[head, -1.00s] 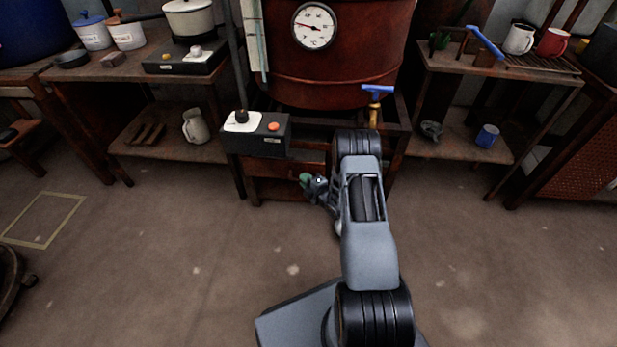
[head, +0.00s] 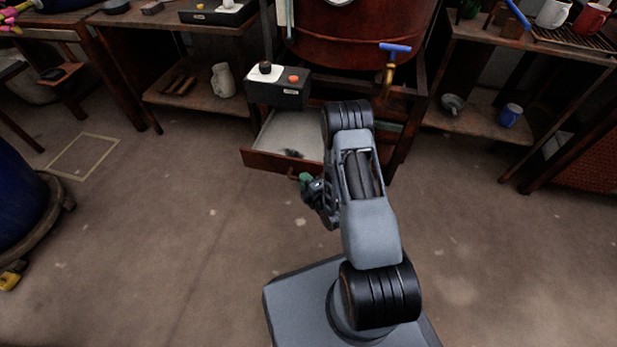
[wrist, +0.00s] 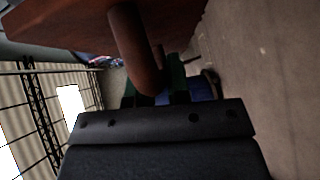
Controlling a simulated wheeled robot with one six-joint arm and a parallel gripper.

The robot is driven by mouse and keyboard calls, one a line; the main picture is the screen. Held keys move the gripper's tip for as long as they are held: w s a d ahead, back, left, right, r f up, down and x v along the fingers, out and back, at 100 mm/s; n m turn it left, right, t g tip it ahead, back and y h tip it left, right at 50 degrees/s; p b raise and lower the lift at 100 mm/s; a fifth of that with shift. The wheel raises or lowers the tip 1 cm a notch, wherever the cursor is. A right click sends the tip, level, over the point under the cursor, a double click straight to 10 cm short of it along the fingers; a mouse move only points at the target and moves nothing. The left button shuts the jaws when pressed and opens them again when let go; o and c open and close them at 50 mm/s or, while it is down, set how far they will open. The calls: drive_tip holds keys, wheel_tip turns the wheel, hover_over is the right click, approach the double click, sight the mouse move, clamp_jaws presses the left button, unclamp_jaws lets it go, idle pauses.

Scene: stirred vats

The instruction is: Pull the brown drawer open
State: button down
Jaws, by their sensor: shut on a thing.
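The brown drawer (head: 270,160) under the red-brown vat (head: 350,35) stands pulled out. Its pale inside shows in the head view, with a small dark thing (head: 292,153) lying in it. My gripper (head: 303,179) is at the drawer's front, at the handle (head: 291,174). In the wrist view the brown bar handle (wrist: 135,50) runs down from the drawer front (wrist: 60,22) to between the green-tipped fingers (wrist: 155,92). The gripper is shut on the handle. My arm hides the right part of the drawer.
A black control box (head: 279,88) with a red button sits above the drawer. A blue-handled tap (head: 391,65) is on the right. A blue barrel on a wheeled base (head: 50,205) stands at far left. The floor (head: 170,240) before the drawer is clear.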

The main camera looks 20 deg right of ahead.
drive_tip(key=shift+s, duration=0.15)
drive_tip(key=c, duration=1.1)
unclamp_jaws()
